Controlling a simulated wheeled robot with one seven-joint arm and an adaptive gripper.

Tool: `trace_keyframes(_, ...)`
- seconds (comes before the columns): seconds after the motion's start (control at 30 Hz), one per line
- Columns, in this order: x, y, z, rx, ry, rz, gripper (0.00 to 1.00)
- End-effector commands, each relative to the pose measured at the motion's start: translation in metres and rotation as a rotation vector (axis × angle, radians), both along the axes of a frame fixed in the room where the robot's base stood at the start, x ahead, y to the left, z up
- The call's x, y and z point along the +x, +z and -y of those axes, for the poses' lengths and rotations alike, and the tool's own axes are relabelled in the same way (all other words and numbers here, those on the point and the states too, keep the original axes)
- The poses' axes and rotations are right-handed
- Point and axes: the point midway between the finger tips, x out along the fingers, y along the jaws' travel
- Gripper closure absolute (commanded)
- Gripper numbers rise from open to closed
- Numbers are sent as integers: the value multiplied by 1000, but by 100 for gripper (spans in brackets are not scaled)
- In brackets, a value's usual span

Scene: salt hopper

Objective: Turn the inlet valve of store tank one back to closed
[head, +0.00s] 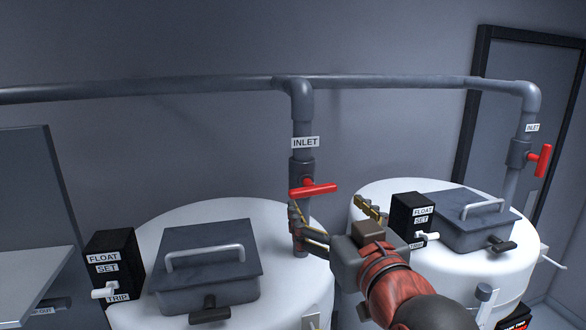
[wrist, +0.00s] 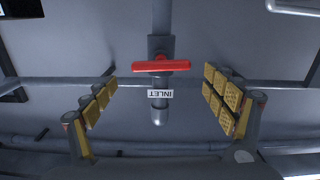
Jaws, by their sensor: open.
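The inlet valve's red handle (head: 313,189) sits on the vertical pipe at the left tank (head: 216,212), below an INLET label. The handle lies crosswise to the pipe, nearly level. My gripper (head: 328,205) is open, just below and in front of this handle in the head view. In the wrist view the red handle (wrist: 162,65) lies across the pipe between the open fingers (wrist: 159,84), with a gap on each side; neither finger appears to touch it. No tank number is readable.
A second inlet valve with a red handle (head: 543,160), turned upright, is on the right tank (head: 380,195). Black float boxes (head: 112,262) and grey lidded hatches (head: 207,262) sit on the tanks. An overhead pipe (head: 200,86) runs along the wall.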

Motion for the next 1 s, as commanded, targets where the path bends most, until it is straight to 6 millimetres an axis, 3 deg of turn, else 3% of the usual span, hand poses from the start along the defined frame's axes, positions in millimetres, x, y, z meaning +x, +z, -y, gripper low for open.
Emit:
trace_keyframes(0.17, 12, 4, -4, 3, 0, 13, 6)
trace_keyframes(0.6, 69, 6, -21, 3, 1, 13, 6)
trace_keyframes(1.0, 76, 5, -23, 4, 1, 12, 7)
